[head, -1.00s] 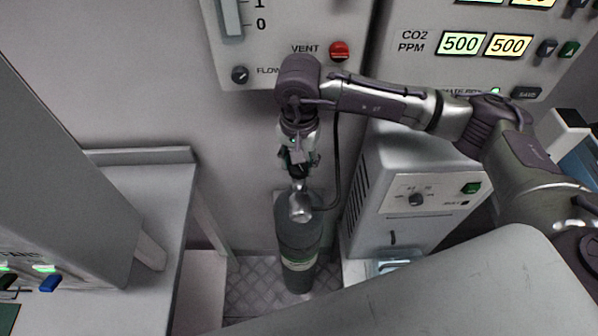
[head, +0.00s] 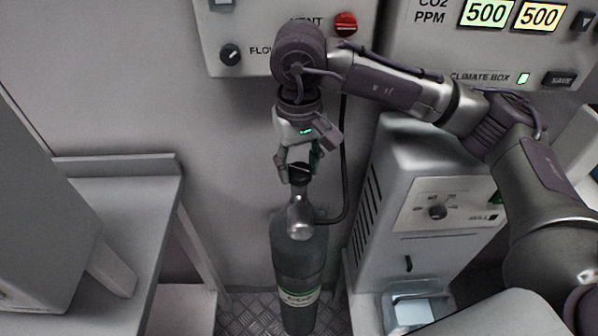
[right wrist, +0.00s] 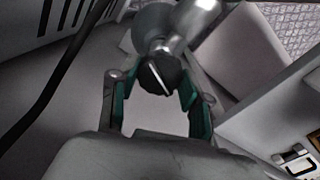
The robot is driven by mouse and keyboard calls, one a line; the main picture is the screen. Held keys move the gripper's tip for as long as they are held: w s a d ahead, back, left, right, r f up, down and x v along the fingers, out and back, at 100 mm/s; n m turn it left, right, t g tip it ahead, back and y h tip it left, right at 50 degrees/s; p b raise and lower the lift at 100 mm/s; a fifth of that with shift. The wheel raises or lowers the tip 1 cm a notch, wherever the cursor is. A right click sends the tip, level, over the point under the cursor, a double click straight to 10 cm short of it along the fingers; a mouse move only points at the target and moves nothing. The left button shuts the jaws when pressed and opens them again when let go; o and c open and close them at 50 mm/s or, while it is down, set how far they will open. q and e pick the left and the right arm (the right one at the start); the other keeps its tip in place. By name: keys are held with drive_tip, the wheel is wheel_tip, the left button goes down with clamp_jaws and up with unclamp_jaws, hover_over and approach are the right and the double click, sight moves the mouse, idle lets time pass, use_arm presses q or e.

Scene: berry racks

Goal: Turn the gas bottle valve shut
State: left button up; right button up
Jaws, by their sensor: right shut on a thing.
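The gas bottle (head: 300,262) is a dark grey-green cylinder standing upright against the wall, with a pale label band. A silver valve body (head: 300,218) sits on its top, and the black valve knob (head: 300,172) is above that. My right gripper (head: 299,162) comes down from above and is shut on the knob. In the right wrist view, the knob (right wrist: 160,74) with its white line sits between the green-lined fingers of the right gripper (right wrist: 157,90). The white line is slanted. My left gripper is not in view.
A black hose (head: 345,160) runs down the wall just right of the knob. A grey box unit (head: 415,165) with a dial stands to the right. A grey bench (head: 120,215) is on the left. The control panel (head: 215,38) hangs above.

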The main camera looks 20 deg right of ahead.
sight(299, 170)
drive_tip(key=shift+r, duration=0.1)
idle(0.3)
drive_tip(key=o, duration=1.2)
drive_tip(key=shift+c, duration=0.2)
wheel_tip(299, 170, up, 12)
